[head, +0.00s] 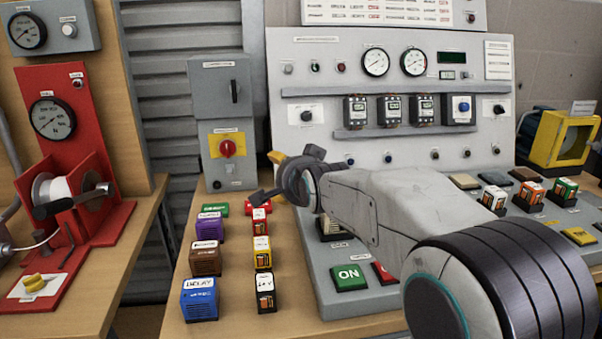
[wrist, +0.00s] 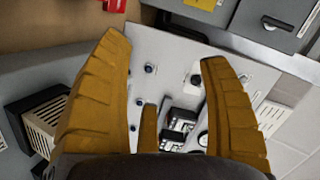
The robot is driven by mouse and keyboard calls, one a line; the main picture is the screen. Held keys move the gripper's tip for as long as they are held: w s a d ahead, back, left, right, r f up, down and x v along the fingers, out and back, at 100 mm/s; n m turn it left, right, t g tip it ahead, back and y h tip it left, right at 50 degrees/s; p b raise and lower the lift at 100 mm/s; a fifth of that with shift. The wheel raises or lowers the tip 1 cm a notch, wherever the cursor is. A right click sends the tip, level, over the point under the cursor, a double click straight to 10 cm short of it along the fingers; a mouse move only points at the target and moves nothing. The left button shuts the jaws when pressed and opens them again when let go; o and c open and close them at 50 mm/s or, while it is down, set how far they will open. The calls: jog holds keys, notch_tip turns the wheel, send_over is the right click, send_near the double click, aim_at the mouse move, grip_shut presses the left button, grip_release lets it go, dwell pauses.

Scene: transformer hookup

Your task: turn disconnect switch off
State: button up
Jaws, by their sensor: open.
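A red rotary knob (head: 227,148) on a yellow plate sits on the lower grey box left of the main panel. Above it, a grey box carries a black rotary handle (head: 235,91), standing roughly upright. The labels are too small to read, so I cannot tell which is the disconnect switch. The black handle (wrist: 271,22) also shows at the top right of the wrist view; only the edge of the yellow plate (wrist: 203,3) shows there. My gripper (wrist: 163,50) is open and empty, its yellow fingers wide apart. In the head view it is right of and below the red knob, touching neither switch.
The grey main panel (head: 330,80) with gauges and modules stands right of the boxes. Several coloured blocks (head: 199,298) stand on the wooden table below my gripper. A green ON button (head: 348,277) is on the sloped console. A red winch stand (head: 60,130) is at the left.

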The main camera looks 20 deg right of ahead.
jog(key=shift+s+d, duration=0.3)
jog(key=shift+s, duration=0.25)
jog(key=shift+r, duration=0.1)
jog(key=s+r+n+g+p, duration=0.2)
jog(key=s+n+g+p, duration=0.3)
jog(key=s+p, duration=0.6)
jog(key=s+r+n+g+p, duration=0.3)
jog(key=s+n+p, duration=0.4)
jog(key=s, duration=1.5)
jog(key=g+p, duration=0.1)
jog(key=p, duration=0.3)
jog(key=shift+s+d+r+g, duration=0.15)
jog(key=shift+s+r+g, duration=0.1)
jog(key=shift+s+g, duration=0.15)
jog(key=shift+w, duration=0.1)
